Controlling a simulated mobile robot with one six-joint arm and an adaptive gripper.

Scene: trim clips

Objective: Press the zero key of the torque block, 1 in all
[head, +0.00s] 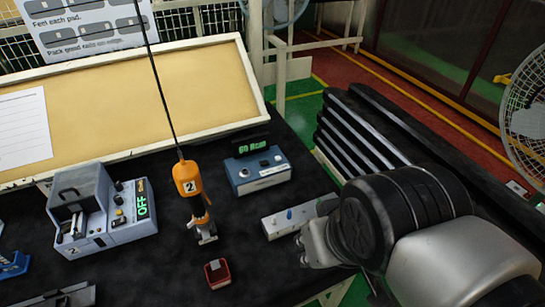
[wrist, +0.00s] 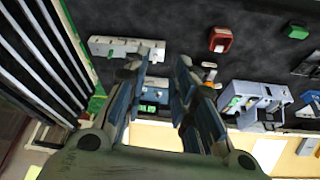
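The blue box (head: 258,171), which looks like the torque block, stands on the dark bench in the head view. I cannot read which key is zero. In the wrist view the blue box (wrist: 155,98) shows between my fingers, partly hidden by them. My gripper (wrist: 162,66) is open and empty, with a clear gap between its fingers. In the head view my wrist is right of the box and in front of it; the fingers are hard to make out.
A grey block (head: 288,219) with small pegs lies in front of the box, close to my wrist. An orange hanging tool (head: 187,178) stands left of it. Dark slats (head: 360,135) rise at right.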

